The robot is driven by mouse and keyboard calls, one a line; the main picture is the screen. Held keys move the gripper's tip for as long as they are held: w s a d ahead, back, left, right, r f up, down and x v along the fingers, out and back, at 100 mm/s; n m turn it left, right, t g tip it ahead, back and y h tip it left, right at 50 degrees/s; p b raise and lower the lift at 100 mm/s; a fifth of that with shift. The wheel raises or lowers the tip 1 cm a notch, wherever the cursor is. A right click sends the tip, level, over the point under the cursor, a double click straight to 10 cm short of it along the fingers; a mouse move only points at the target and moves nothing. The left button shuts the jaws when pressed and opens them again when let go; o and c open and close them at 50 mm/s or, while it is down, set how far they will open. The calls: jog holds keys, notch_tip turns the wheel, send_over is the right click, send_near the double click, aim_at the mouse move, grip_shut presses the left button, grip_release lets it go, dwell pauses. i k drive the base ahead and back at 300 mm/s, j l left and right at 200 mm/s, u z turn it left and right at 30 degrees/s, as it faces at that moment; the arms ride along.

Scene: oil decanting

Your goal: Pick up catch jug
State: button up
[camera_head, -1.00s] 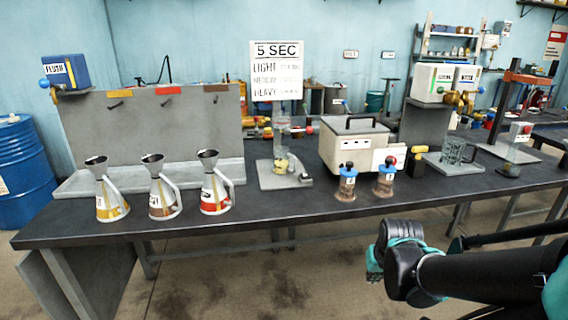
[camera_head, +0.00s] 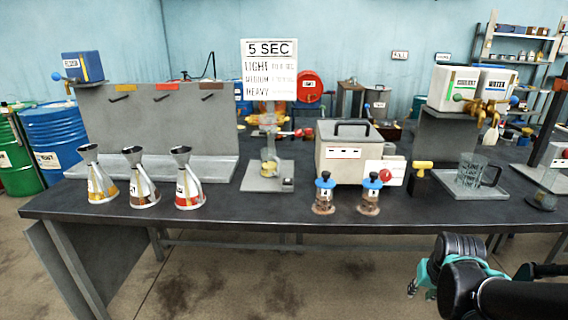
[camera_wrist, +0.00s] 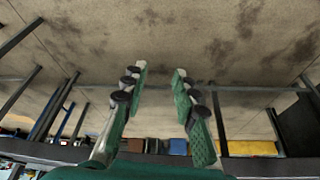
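A clear jug with a dark handle (camera_head: 471,170), which looks like the catch jug, stands upright on a grey tray (camera_head: 508,191) at the right of the bench, below the taps of two white containers. My gripper (camera_head: 413,287) is low in front of the bench in the head view, apart from the jug. In the wrist view my gripper (camera_wrist: 160,85) is open, with its two green-padded fingers apart and only floor between them. The jug cannot be made out in the wrist view.
Three metal spouted cans (camera_head: 140,180) stand at the bench's left. Two blue-capped jars (camera_head: 324,195) stand near the front edge, before a grey lidded box (camera_head: 340,155). A yellow-handled item (camera_head: 421,167) stands left of the tray. The dark bench front (camera_head: 290,222) is mostly clear.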

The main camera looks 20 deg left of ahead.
aim_at(271, 164)
jog(key=l+u, duration=0.1)
jog(key=u, duration=0.3)
jog(key=l+u, duration=0.1)
jog(key=u, duration=0.25)
jog(key=l+u, duration=0.15)
jog(key=u, duration=0.25)
jog(key=l+u, duration=0.1)
jog(key=u, duration=0.25)
